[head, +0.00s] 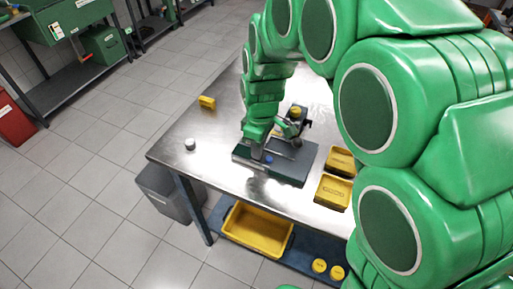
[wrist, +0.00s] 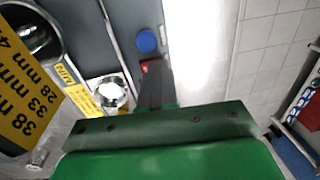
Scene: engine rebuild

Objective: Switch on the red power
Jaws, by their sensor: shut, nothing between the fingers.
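A small red part (wrist: 150,66) shows in the wrist view right at the tip of my gripper, partly hidden by it; I cannot tell whether they touch. A round blue button (wrist: 146,41) sits just beyond it on the grey machine base. In the head view the base (head: 290,174) stands on the bench, with the blue button (head: 268,158) near its front; the red part is hidden there. My gripper (wrist: 154,72) is shut and empty, its dark fingers together. In the head view my gripper (head: 257,152) is low over the base.
The metal bench (head: 215,135) also holds two yellow trays (head: 333,191), a yellow block (head: 207,102) and a white cylinder (head: 190,144). In the wrist view, a yellow label (wrist: 24,95) and a shiny round fitting (wrist: 110,92) lie left of my gripper.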

